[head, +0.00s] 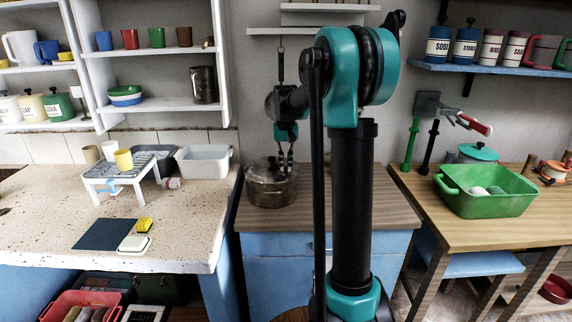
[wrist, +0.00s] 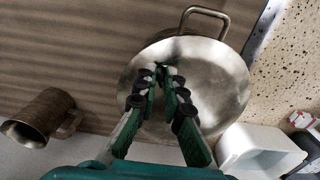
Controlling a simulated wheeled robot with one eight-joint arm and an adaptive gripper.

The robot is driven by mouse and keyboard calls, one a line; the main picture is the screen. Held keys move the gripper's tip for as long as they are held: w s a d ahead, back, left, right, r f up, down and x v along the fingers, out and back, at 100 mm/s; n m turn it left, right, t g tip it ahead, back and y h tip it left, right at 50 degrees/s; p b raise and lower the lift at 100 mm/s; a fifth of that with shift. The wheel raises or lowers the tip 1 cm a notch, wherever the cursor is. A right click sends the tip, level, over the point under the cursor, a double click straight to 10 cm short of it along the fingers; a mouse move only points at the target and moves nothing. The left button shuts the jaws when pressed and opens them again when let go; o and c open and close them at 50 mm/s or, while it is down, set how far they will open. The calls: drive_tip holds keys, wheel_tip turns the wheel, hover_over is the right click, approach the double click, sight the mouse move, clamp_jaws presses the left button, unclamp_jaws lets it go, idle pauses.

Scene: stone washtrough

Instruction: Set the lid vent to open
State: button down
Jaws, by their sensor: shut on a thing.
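A metal pot (head: 272,190) stands on the wooden counter left of my arm in the head view. Its round steel lid (wrist: 215,80) fills the middle of the wrist view, with a loop handle (wrist: 205,14) at the pot's far edge. My gripper (head: 284,172) points down onto the lid. In the wrist view the fingertips of my gripper (wrist: 167,70) are close together over the lid's upper left part, shut on a small part there. That part, seemingly the lid vent, is hidden between the fingertips, so its setting cannot be seen.
A brass mug (wrist: 40,117) shows left of the pot in the wrist view. A white tub (wrist: 262,150) is at lower right, near the speckled stone worktop (wrist: 292,60). In the head view a shelf (head: 290,31) hangs above, and a green basin (head: 488,205) stands right.

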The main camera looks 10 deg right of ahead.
drive_tip(key=shift+s+m, duration=0.1)
drive_tip(key=shift+m, duration=0.4)
drive_tip(key=c, duration=1.6)
unclamp_jaws()
wheel_tip(320, 180, up, 12)
drive_tip(key=shift+r, duration=0.1)
drive_tip(key=s+f+n+t, duration=0.1)
drive_tip(key=s+f, duration=0.7)
drive_tip(key=s, duration=0.2)
drive_tip(key=s+f+n+t, duration=0.1)
drive_tip(key=s+f, duration=0.8)
drive_tip(key=s, duration=0.1)
drive_tip(key=s+f+n+t, duration=0.1)
drive_tip(key=s+f+t, duration=0.1)
drive_tip(key=s+f, duration=0.7)
drive_tip(key=shift+s+a+f, duration=0.1)
drive_tip(key=shift+s+f, duration=0.15)
drive_tip(key=shift+s, duration=0.4)
